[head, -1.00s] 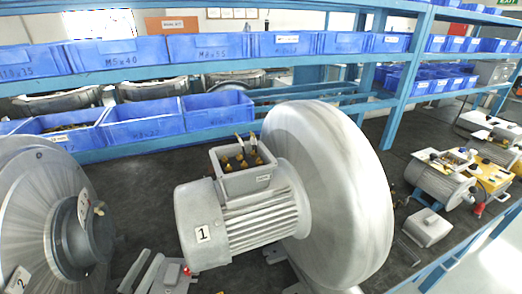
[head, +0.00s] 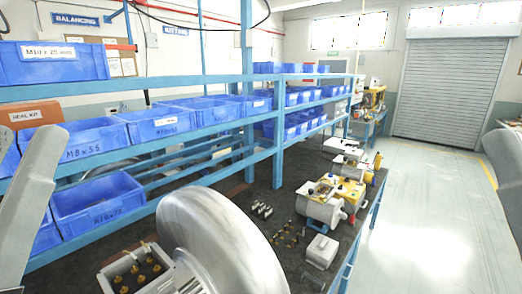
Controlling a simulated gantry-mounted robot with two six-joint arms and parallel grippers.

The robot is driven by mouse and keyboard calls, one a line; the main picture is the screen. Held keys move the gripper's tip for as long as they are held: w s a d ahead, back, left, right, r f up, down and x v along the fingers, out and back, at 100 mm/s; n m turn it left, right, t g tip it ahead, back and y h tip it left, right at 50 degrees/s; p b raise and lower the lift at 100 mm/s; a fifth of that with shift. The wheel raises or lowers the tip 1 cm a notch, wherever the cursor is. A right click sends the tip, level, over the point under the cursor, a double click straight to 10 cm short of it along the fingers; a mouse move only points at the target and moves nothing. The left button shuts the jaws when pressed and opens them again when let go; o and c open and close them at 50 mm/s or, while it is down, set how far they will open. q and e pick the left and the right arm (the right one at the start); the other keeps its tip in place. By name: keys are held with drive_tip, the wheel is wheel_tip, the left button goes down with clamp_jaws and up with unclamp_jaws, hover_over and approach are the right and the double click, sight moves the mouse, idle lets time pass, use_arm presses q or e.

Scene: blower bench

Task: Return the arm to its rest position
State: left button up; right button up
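A grey arm link of mine (head: 32,205) rises along the left edge of the head view. Another grey link of mine (head: 506,160) cuts in at the right edge. Neither gripper shows, so I cannot see whether they hold anything. The large grey blower (head: 222,240) stands at the bottom of the view, cut off by the frame. Its open terminal box (head: 140,272) with several brass terminals shows at the lower left.
A blue shelf rack with blue bins (head: 95,197) runs along the left and back. Small metal parts (head: 288,235), a grey box (head: 322,250) and a small motor with yellow parts (head: 322,207) lie on the dark bench. Open floor (head: 425,225) lies right, before a roller shutter (head: 445,95).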

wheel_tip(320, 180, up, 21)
drive_tip(key=p, duration=1.7)
drive_tip(key=shift+p, duration=0.35)
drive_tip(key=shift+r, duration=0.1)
